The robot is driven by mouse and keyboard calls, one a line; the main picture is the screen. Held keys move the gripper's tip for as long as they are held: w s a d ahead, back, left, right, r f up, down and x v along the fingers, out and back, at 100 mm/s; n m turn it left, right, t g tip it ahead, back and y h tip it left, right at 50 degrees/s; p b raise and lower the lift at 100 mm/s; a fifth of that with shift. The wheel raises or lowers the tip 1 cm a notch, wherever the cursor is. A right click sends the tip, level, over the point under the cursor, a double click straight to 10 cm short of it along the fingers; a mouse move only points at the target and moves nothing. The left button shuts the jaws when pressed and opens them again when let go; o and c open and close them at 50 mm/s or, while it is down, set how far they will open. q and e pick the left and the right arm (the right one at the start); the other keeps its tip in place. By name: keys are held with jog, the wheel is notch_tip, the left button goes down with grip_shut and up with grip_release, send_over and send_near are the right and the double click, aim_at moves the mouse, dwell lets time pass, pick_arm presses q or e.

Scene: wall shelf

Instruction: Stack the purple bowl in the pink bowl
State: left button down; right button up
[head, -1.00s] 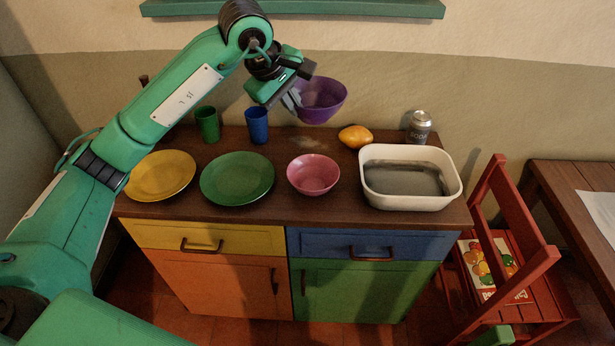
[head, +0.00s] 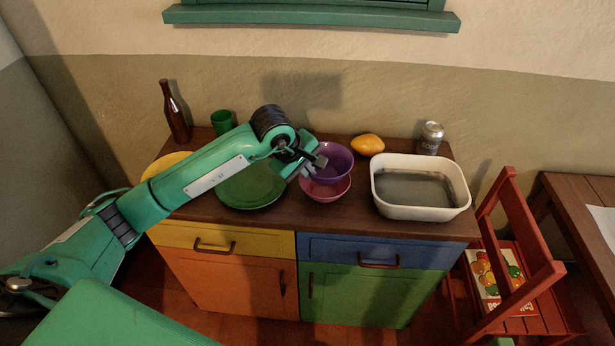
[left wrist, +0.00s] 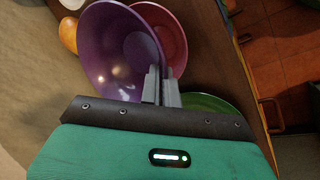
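The purple bowl (head: 336,160) is held by its rim in my left gripper (head: 313,167), whose fingers are shut on it. It appears just above the back part of the pink bowl (head: 325,191), which stands on the cabinet top. I cannot tell whether the bowls touch. In the left wrist view the purple bowl (left wrist: 108,45) is tilted and offset to the left of the pink bowl (left wrist: 168,38), partly covering it. The gripper fingers (left wrist: 160,88) meet at the purple rim. My right gripper is not in view.
A green plate (head: 250,190) lies under my left arm, with a yellow plate (head: 160,165) farther left. A white basin (head: 420,207) stands right of the bowls. A yellow-orange fruit (head: 367,145), soda can (head: 430,138), green cup (head: 222,122) and brown bottle (head: 176,115) stand behind.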

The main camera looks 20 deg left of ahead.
pick_arm(q)
notch_tip(320, 180, down, 3)
jog(key=shift+r, duration=0.1)
jog(key=shift+f, duration=0.2)
jog(key=shift+f+b, duration=0.4)
jog(key=shift+b, duration=0.25)
jog(key=c, duration=1.6)
grip_release()
jog(key=shift+c, duration=0.2)
